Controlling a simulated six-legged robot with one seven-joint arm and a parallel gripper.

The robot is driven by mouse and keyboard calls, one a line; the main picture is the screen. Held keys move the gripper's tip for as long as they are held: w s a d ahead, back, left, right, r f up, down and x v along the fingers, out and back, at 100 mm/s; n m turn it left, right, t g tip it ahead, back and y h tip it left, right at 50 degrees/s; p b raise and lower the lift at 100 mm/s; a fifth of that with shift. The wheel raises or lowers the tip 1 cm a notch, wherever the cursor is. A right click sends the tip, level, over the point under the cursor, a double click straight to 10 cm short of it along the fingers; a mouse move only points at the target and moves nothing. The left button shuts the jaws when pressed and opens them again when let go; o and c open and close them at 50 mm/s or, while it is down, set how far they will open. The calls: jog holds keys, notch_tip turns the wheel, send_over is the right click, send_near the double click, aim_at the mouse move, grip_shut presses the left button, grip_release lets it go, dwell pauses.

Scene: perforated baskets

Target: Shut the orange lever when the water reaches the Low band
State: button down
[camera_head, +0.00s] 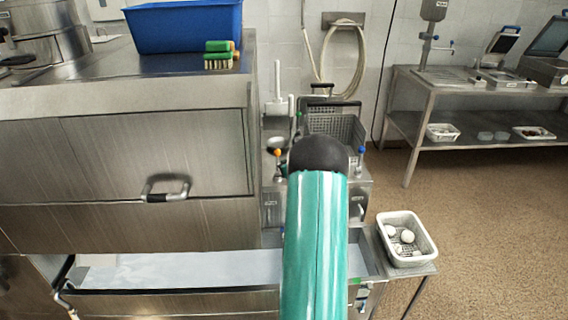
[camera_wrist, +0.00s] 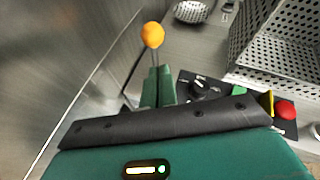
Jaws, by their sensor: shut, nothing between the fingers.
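The orange lever (camera_wrist: 152,35) shows in the wrist view as a round orange knob on a thin stem, close beyond my fingertips. It also shows small in the head view (camera_head: 277,153), left of my arm. My gripper (camera_wrist: 158,70) is shut and empty, its two green fingers together and pointing toward the lever. The lower stem is hidden behind the fingers, so I cannot tell whether they touch. My arm hides the gripper in the head view. A pale surface, perhaps water, shows in the long trough (camera_head: 90,296). I cannot make out a Low band.
A perforated basket (camera_wrist: 276,62) stands right of the lever; it also shows behind my arm in the head view (camera_head: 346,124). A black dial (camera_wrist: 197,88) and red button (camera_wrist: 285,109) are near my gripper. A steel cabinet wall (camera_wrist: 62,50) bounds the left. A white basket (camera_head: 425,259) stands right.

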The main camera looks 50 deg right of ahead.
jog(key=s+a+r, duration=0.2)
jog(key=s+r, duration=0.4)
jog(key=s, duration=0.1)
jog(key=shift+s+a+r, duration=0.25)
jog(key=shift+a+r, duration=0.1)
jog(key=shift+r, duration=0.05)
